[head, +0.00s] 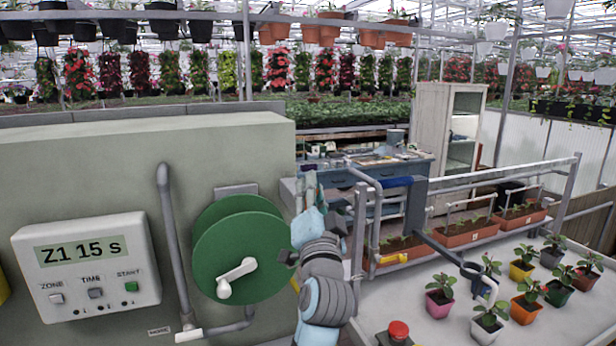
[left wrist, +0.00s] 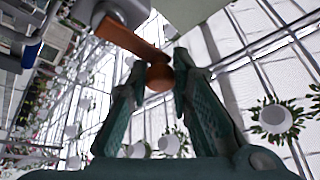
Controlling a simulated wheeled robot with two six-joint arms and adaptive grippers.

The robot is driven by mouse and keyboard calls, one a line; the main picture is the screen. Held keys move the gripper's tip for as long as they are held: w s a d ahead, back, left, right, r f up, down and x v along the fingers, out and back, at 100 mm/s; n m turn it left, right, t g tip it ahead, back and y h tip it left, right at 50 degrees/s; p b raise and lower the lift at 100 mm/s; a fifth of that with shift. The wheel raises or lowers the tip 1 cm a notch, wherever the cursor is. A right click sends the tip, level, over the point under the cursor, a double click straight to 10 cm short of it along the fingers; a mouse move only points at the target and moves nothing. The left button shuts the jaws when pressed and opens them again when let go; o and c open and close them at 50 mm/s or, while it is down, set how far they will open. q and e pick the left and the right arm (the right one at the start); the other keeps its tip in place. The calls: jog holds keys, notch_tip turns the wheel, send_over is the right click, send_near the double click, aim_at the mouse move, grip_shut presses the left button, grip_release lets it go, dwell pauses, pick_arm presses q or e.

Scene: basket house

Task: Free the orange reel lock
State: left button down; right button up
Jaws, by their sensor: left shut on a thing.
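The orange reel lock shows in the left wrist view as a flat orange bar (left wrist: 130,42) with a round knob (left wrist: 160,79) at its end. The bar runs from a grey mount at the top. My left gripper (left wrist: 163,72) is shut on the knob, one fingertip on each side. In the head view my left gripper (head: 309,186) is raised just right of the green hose reel (head: 228,270), near the end of the green-grey wall. I cannot make out the lock there. The reel has a white crank handle (head: 236,278). My right gripper is not in view.
A control box (head: 85,268) reading "Z1 15 s" and a grey pipe (head: 171,230) are left of the reel. To the right, a white bench (head: 440,325) holds potted seedlings, a red button (head: 399,330) and a metal rail frame (head: 480,185) with a grey swing arm.

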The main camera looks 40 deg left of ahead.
pick_arm(q)
jog(key=shift+r+m, duration=0.15)
jog(key=shift+m, duration=0.35)
jog(key=shift+w, duration=0.1)
jog(key=c, duration=1.5)
grip_release()
jog(key=shift+o, duration=0.3)
jog(key=shift+w, duration=0.1)
notch_tip(320, 180, up, 10)
jog(key=shift+f, duration=0.15)
